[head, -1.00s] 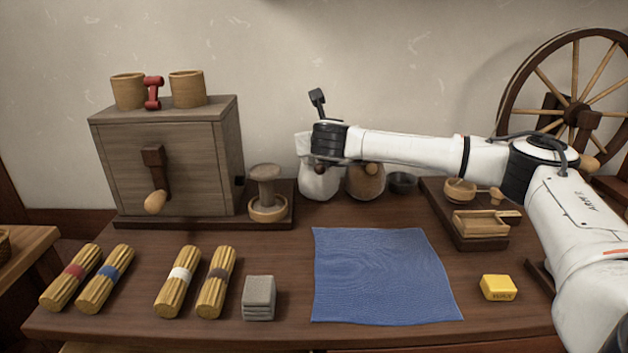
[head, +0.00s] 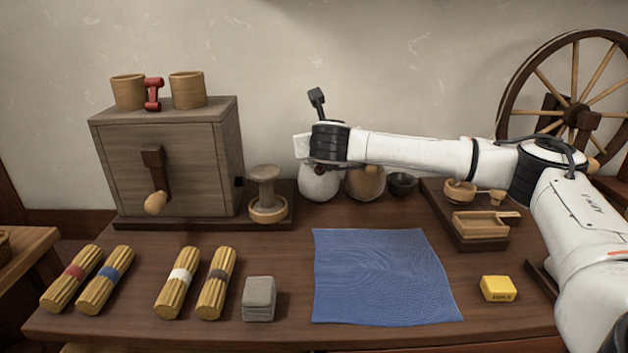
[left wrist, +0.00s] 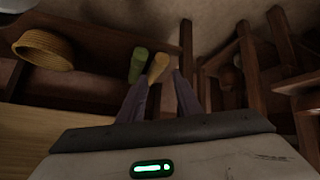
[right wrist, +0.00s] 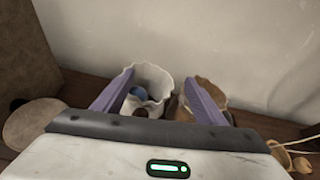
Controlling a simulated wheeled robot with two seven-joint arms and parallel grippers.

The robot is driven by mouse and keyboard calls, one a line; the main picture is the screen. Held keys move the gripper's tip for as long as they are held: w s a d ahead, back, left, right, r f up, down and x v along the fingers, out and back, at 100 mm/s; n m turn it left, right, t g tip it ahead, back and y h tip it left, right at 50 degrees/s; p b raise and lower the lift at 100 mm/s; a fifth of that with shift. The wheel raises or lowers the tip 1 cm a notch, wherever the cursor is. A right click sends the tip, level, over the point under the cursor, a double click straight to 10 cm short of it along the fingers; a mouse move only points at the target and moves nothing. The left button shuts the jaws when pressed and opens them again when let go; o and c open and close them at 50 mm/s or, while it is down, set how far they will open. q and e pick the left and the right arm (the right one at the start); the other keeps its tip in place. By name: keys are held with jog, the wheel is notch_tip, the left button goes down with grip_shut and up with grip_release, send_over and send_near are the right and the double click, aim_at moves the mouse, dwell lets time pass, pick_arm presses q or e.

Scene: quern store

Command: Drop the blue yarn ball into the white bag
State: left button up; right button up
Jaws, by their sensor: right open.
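The white bag (head: 318,185) stands at the back of the table, partly hidden by my right arm in the head view. In the right wrist view the white bag (right wrist: 155,78) has its mouth open. The blue yarn ball (right wrist: 138,91) shows as a blue round patch inside that mouth, partly hidden by the rim. My right gripper (right wrist: 157,76) is open above the bag, one finger on each side of its mouth, with nothing held. My left gripper (left wrist: 161,78) is open and empty, away from the table things; it is outside the head view.
A wooden mill box (head: 165,165) is at left. Tied bundles (head: 178,282), a grey block stack (head: 259,298), a blue cloth (head: 382,277) and a yellow block (head: 498,288) lie in front.

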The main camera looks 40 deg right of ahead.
jog(key=v, duration=0.7)
jog(key=shift+s+r, duration=0.1)
jog(key=shift+r, duration=0.05)
